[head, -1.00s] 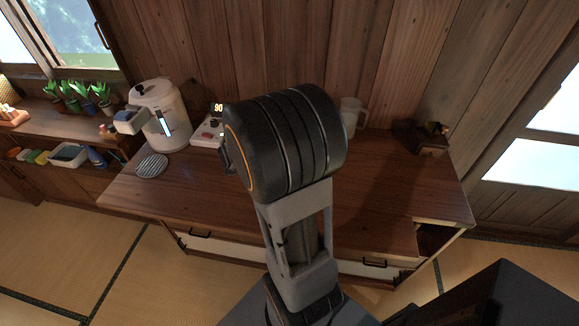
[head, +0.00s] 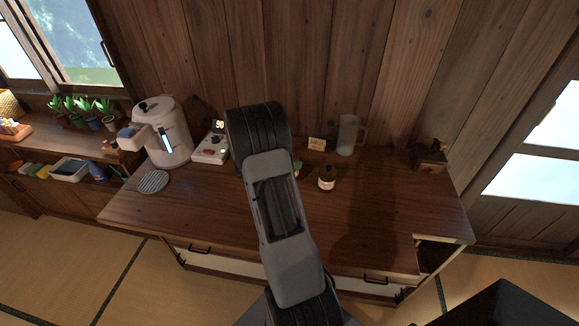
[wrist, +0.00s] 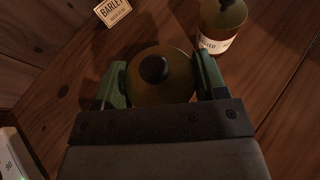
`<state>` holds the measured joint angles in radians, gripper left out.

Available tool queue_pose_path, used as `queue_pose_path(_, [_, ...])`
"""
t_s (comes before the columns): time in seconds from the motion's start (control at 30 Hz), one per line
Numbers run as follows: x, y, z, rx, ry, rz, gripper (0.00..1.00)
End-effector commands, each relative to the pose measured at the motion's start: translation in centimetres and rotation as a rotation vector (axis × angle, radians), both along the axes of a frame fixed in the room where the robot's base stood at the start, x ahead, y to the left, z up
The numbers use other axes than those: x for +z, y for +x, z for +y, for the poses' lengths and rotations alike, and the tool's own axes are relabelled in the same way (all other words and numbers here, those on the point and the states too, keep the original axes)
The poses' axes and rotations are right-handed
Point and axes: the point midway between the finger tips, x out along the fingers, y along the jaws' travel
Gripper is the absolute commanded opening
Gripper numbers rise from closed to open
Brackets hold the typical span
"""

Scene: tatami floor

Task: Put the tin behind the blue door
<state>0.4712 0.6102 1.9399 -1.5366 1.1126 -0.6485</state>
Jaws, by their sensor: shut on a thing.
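In the wrist view, my gripper (wrist: 154,85) has its two green fingers on either side of a round tin (wrist: 160,88) with a dull yellow-brown lid and a dark knob. It is shut on this tin, seen from above. I cannot tell whether the tin touches the counter. A second, similar container (wrist: 223,28) with a pale label stands beyond it to the right. That container also shows in the head view (head: 326,178). In the head view my arm hides most of the gripper and the held tin. No blue door shows in either view.
The wooden counter (head: 215,220) holds a white dispenser (head: 166,135), a round grey trivet (head: 153,182), a white device with a display (head: 211,149), a small sign (head: 317,144), a clear jug (head: 349,135) and a dark wooden item (head: 429,155). The counter's front middle is clear.

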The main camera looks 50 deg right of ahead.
Motion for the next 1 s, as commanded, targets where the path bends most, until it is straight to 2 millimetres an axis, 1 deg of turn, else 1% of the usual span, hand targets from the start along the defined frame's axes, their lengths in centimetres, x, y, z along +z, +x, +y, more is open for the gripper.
queue_pose_path(0.23, [-1.1,0.8,-0.6,0.0,-0.001,0.0,0.15])
queue_pose_path(0.4, [-3.1,0.9,-0.7,0.0,0.001,0.003,0.15])
queue_pose_path(0.5, [-4.0,1.0,-0.7,0.0,-0.001,0.001,0.15])
queue_pose_path(0.6, [-4.3,1.0,-0.7,0.0,-0.001,-0.002,0.15])
queue_pose_path(0.87, [-4.4,1.0,-0.7,0.0,-0.001,-0.002,0.15])
queue_pose_path(1.0, [-4.9,1.0,-0.7,0.001,-0.001,-0.001,0.15])
